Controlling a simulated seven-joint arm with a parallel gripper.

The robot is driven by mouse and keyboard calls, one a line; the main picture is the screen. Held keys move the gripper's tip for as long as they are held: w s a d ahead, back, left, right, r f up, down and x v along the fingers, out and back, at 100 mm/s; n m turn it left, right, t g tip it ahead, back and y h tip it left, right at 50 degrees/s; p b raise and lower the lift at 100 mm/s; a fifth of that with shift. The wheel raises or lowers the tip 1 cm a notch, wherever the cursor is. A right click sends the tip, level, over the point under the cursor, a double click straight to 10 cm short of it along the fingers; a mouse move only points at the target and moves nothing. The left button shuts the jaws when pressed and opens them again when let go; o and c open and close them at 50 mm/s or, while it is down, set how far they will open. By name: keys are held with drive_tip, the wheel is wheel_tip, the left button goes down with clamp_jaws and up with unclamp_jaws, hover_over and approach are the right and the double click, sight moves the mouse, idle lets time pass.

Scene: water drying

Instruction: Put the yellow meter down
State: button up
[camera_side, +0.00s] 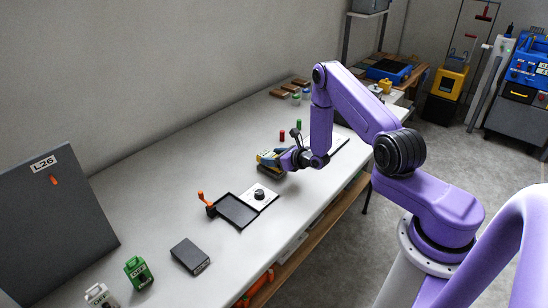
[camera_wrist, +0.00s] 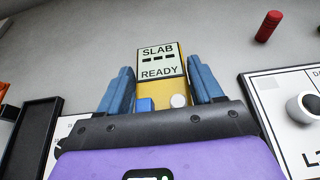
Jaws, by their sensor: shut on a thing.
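The yellow meter (camera_wrist: 161,92) sits between the two blue fingers of my gripper (camera_wrist: 162,88) in the wrist view. Its pale screen reads "SLAB" and "READY", with a blue button and a white round button below. In the side view the meter (camera_side: 268,156) shows at the end of my gripper (camera_side: 276,157), low over the white table. My gripper is shut on it. Whether the meter touches the table or something dark under it, I cannot tell.
A black tray (camera_side: 237,210) with an orange-handled lever and a white dial plate (camera_side: 259,197) lie nearby. A dark box (camera_side: 190,256) and a green block (camera_side: 138,271) stand nearer the camera. A red cylinder (camera_side: 282,135) and a green cylinder (camera_side: 299,124) stand behind.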

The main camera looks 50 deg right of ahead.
drive_tip(key=shift+f, duration=0.55)
drive_tip(key=o, duration=1.4)
drive_tip(key=shift+c, duration=0.2)
